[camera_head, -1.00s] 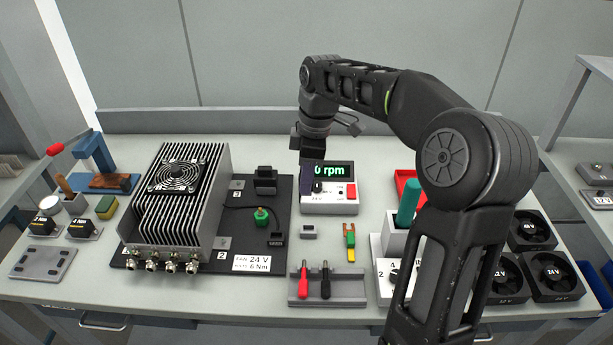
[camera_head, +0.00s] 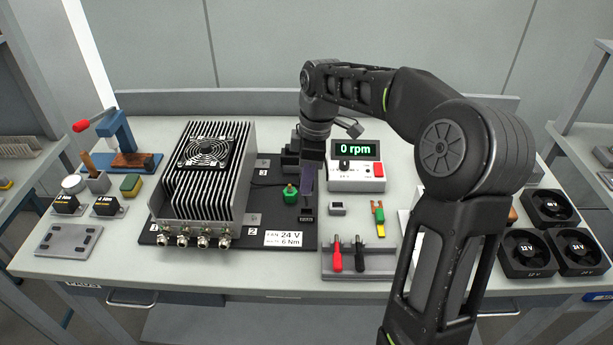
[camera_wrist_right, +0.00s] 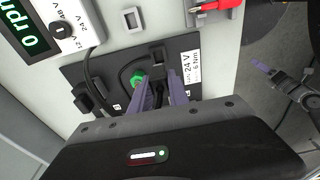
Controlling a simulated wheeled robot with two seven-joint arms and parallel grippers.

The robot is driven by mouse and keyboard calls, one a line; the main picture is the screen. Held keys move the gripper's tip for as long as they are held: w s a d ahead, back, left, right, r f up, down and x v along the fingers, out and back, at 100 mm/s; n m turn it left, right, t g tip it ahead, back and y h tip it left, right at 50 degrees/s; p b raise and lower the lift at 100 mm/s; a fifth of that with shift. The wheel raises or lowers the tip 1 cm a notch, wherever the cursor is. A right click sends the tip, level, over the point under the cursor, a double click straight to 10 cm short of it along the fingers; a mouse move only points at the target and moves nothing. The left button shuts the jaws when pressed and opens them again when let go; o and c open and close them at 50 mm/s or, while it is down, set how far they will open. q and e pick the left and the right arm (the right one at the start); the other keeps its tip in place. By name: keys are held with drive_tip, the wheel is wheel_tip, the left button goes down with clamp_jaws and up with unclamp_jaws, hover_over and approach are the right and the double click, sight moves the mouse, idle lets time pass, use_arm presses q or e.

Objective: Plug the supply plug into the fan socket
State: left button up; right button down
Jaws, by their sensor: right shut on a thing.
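My right gripper (camera_head: 307,190) is over the right edge of the black board (camera_head: 275,222), pointing down. In the right wrist view its purple fingers (camera_wrist_right: 162,92) are shut on a black plug (camera_wrist_right: 158,88), partly hidden between them. The dark fan socket (camera_head: 306,214) sits on the board just in front of the fingertips; it also shows beyond them in the wrist view (camera_wrist_right: 157,61). I cannot tell whether plug and socket touch. My left gripper (camera_wrist_right: 266,70) seems to show at the right of the wrist view, well away; its opening is unclear.
A green connector (camera_head: 290,193) stands left of my gripper. The finned fan unit (camera_head: 207,180) fills the board's left. The supply (camera_head: 357,165), reading 0 rpm, is behind right. A grey holder with red and black probes (camera_head: 358,262) is in front right.

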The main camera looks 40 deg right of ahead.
drive_tip(key=shift+f+b, duration=1.55)
drive_tip(key=shift+f, duration=0.95)
drive_tip(key=shift+f+b, duration=0.7)
drive_tip(key=shift+f, duration=0.7)
drive_tip(key=c, duration=1.2)
unclamp_jaws()
drive_tip(key=shift+o, duration=0.2)
drive_tip(key=r, duration=0.8)
drive_tip(key=shift+s+d, duration=0.3)
drive_tip(key=shift+d, duration=0.05)
drive_tip(key=shift+f, duration=0.1)
